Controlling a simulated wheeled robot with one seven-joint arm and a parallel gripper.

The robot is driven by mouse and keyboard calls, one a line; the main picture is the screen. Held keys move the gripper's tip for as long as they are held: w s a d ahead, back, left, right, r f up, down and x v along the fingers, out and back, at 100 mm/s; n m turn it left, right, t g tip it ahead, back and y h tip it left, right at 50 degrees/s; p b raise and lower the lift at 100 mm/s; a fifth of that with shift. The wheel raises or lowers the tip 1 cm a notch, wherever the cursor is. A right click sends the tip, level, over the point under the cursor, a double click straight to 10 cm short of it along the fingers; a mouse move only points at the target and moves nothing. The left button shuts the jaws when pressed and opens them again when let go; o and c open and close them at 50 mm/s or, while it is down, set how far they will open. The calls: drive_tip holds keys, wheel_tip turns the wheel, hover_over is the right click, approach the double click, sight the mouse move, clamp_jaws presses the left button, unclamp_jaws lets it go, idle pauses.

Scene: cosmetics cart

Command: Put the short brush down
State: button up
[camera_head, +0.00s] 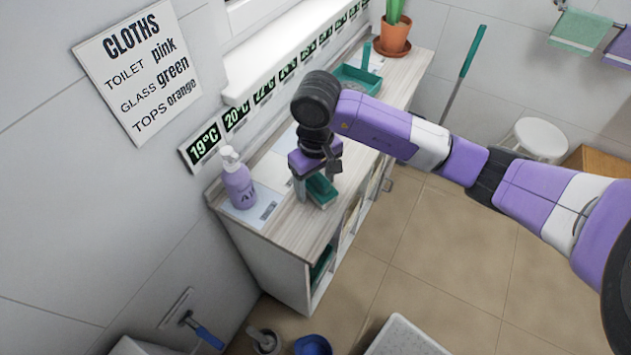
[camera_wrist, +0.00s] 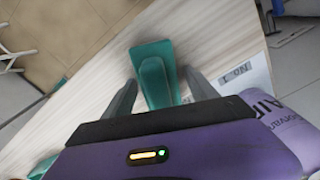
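The short brush (camera_head: 321,191) is a teal block that appears to rest on the pale wood top of the cart (camera_head: 290,228), near its front edge. In the wrist view the brush (camera_wrist: 155,82) lies between the two grey fingers, with a strip of wood showing on each side of it. My gripper (camera_head: 317,184) is low over the cart top, with its fingers around the brush. It also shows in the wrist view (camera_wrist: 160,88), open and apart from the brush. The brush's lower end is hidden behind the gripper body in the wrist view.
A purple pump bottle (camera_head: 239,184) stands left of my gripper on a labelled mat. A teal tray (camera_head: 357,79) and a potted plant (camera_head: 396,35) stand farther back on the cart. A wall ledge (camera_head: 290,55) runs along the cart's back. Bare wood lies in front of the brush.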

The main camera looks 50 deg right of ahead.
drive_tip(key=shift+r+p, duration=0.25)
drive_tip(key=shift+p, duration=0.1)
drive_tip(key=shift+r+b, duration=0.3)
wheel_tip(320, 180, up, 11)
drive_tip(key=shift+r+b, duration=0.1)
drive_tip(key=shift+b, duration=1.15)
